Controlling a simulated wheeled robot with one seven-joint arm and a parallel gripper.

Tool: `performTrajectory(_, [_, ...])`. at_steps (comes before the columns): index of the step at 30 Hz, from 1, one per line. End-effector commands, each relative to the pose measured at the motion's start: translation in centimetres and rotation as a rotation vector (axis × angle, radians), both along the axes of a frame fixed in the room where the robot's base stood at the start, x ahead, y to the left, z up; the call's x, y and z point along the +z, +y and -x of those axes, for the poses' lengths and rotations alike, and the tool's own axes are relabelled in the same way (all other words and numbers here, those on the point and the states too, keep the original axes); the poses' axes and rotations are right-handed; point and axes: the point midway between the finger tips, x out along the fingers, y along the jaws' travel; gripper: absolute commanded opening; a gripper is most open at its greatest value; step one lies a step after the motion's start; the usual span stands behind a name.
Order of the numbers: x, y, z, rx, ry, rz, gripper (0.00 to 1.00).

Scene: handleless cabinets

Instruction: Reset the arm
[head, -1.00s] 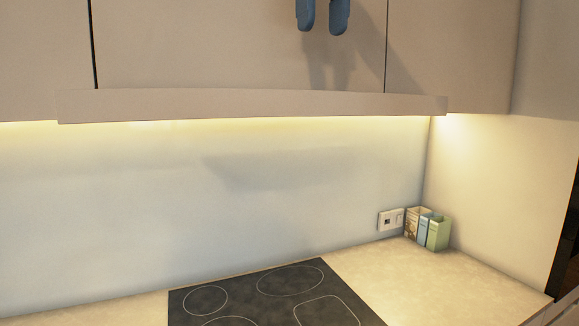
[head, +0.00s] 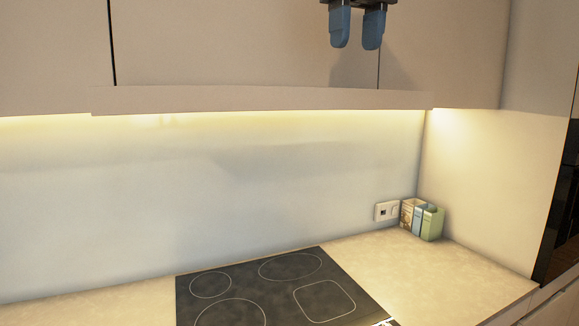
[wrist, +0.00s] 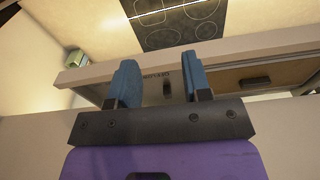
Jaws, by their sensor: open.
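My gripper (head: 357,29) hangs at the top of the head view, in front of the upper cabinet doors. Its two blue fingers are apart and nothing is between them. The rest of my arm is out of the head view.
Handleless upper cabinets (head: 230,45) run along the top, with a lit strip beneath. A black cooktop (head: 285,288) is set in the counter (head: 425,270). Several small boxes (head: 422,219) stand in the right corner beside a wall socket (head: 387,211). The counter between is clear.

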Motion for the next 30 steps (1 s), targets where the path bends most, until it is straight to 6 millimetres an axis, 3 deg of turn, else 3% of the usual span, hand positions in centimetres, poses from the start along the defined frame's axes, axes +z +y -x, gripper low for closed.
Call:
performTrajectory(8, [-5.1,-6.2,2.8,-0.085,-0.092,-0.016,0.45])
performTrajectory(14, [-11.3,-11.8,6.1,-0.165,-0.182,-0.036,0.45])
performTrajectory(21, [-20.1,-17.6,11.3,-0.256,-0.285,-0.059,0.45])
performTrajectory(27, [-26.2,-20.2,14.7,-0.309,-0.348,-0.074,0.45])
performTrajectory(30, [-27.8,-20.7,15.6,-0.321,-0.365,-0.078,0.45])
